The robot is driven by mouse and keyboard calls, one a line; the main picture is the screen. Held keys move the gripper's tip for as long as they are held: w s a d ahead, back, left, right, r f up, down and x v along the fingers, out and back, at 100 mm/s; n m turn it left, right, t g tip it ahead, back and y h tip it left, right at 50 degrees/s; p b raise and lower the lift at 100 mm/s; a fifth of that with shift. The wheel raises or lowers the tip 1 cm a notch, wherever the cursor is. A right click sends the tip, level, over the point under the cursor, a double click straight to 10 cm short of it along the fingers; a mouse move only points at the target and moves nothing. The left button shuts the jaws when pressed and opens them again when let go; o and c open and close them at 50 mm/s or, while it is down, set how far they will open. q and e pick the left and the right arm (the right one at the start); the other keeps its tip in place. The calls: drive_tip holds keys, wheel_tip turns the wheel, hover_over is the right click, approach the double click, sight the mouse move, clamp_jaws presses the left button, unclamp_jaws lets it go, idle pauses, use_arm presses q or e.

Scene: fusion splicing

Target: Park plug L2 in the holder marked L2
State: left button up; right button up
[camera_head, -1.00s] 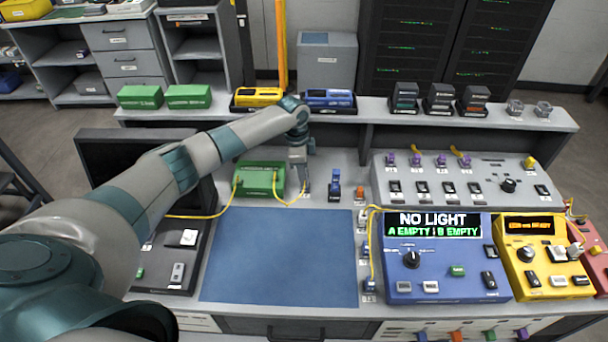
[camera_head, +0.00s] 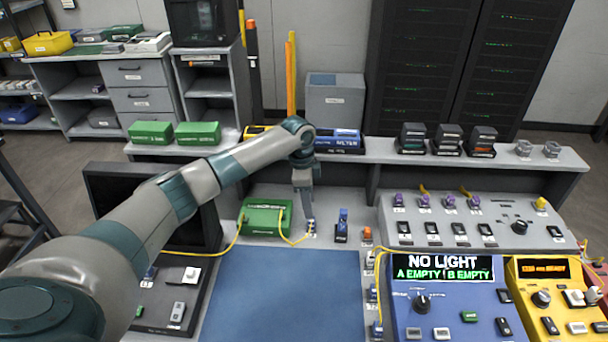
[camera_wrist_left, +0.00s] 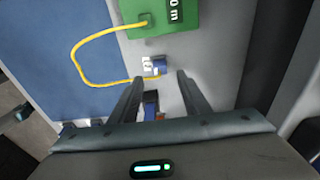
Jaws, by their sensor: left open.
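My left gripper (camera_head: 309,222) points down just right of the green box (camera_head: 265,217). In the left wrist view its two fingers (camera_wrist_left: 160,80) are spread with nothing gripped. A small blue piece with a white label (camera_wrist_left: 153,65) sits ahead of the fingertips. The end of the yellow cable (camera_wrist_left: 105,83) from the green box (camera_wrist_left: 165,15) runs to it, so it looks like the cable's plug in a holder. Its marking is too small to read, so I cannot tell whether it is L2. My right gripper is not in view.
A blue upright tool (camera_head: 342,222) stands on a dark base right of the gripper, near an orange piece (camera_head: 367,234). A blue mat (camera_head: 285,295) lies clear in front. A blue tester (camera_head: 450,305) reading NO LIGHT and a grey panel (camera_head: 520,210) are at the right.

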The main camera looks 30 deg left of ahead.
use_arm(q)
wheel_tip(320, 180, up, 12)
drive_tip(key=a+b, duration=0.1)
drive_tip(key=b, duration=0.1)
drive_tip(key=shift+s+a+b, duration=0.15)
drive_tip(key=shift+s+b, duration=0.15)
idle(0.6)
